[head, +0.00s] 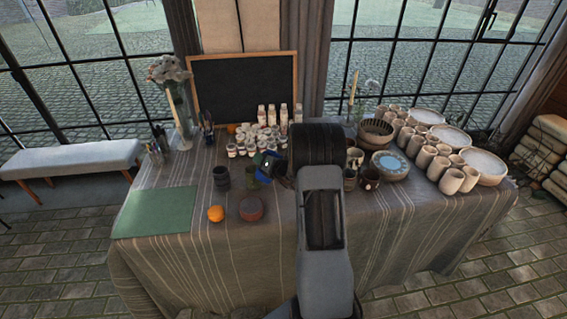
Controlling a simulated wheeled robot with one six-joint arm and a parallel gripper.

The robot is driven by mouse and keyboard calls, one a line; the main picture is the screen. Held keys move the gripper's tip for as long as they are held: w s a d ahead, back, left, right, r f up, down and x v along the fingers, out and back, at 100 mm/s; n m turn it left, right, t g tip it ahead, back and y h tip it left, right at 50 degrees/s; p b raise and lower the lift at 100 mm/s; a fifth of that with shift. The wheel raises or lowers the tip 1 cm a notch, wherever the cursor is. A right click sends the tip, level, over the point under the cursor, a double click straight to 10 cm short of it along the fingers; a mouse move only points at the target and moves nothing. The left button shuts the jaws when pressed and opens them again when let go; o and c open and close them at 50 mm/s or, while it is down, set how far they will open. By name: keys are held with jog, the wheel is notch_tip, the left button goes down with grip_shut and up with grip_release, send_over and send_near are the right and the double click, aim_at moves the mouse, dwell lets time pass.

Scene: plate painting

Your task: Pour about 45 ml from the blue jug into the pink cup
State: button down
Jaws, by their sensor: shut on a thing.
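A small blue vessel, seemingly the blue jug (261,158), shows just left of my arm's dark wrist, above the table. My gripper (279,171) is at it, shut on it and mostly hidden behind my wrist. The jug's mouth and its exact tilt are too small to tell. I cannot make out a pink cup; it may be hidden behind my arm. A dark cup (221,177) stands on the cloth to the left, and a green cup (250,178) stands just below the jug in the picture.
An orange (216,214) and a reddish round pot (251,209) sit near the front. A green mat (156,212) lies left. Paint jars (258,140) crowd the back. Dark cups (370,179) and many pale cups (424,157) and plates stand right. The cloth's front right is clear.

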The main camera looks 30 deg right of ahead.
jog(key=shift+w+d+r+m+p, duration=0.15)
jog(key=shift+d+m+p, duration=0.3)
jog(key=shift+p, duration=0.35)
jog(key=shift+w+d+r+m+p, duration=0.15)
jog(key=shift+d+m+p, duration=0.25)
jog(key=shift+p, duration=0.4)
dwell(1.7)
jog(key=f+b, duration=0.1)
jog(key=b, duration=0.1)
jog(key=a+n+b, duration=0.1)
jog(key=b, duration=0.1)
jog(key=shift+s+a+f+n, duration=0.15)
jog(key=shift+a+f+n, duration=0.1)
jog(key=shift+f, duration=0.1)
jog(key=shift+s+a+n+b, duration=0.15)
jog(key=shift+a+n+b, duration=0.25)
jog(key=shift+b, duration=0.75)
jog(key=shift+s+f+n+b, duration=0.15)
jog(key=shift+n+b, duration=0.15)
jog(key=shift+b, duration=0.15)
jog(key=a+f+n+b, duration=0.1)
jog(key=b, duration=0.3)
jog(key=a+n+b, duration=0.1)
jog(key=shift+s+a+r+n+t+b, duration=0.1)
jog(key=shift+s+a+n+t+b, duration=0.1)
jog(key=shift+s+n+t+b, duration=0.15)
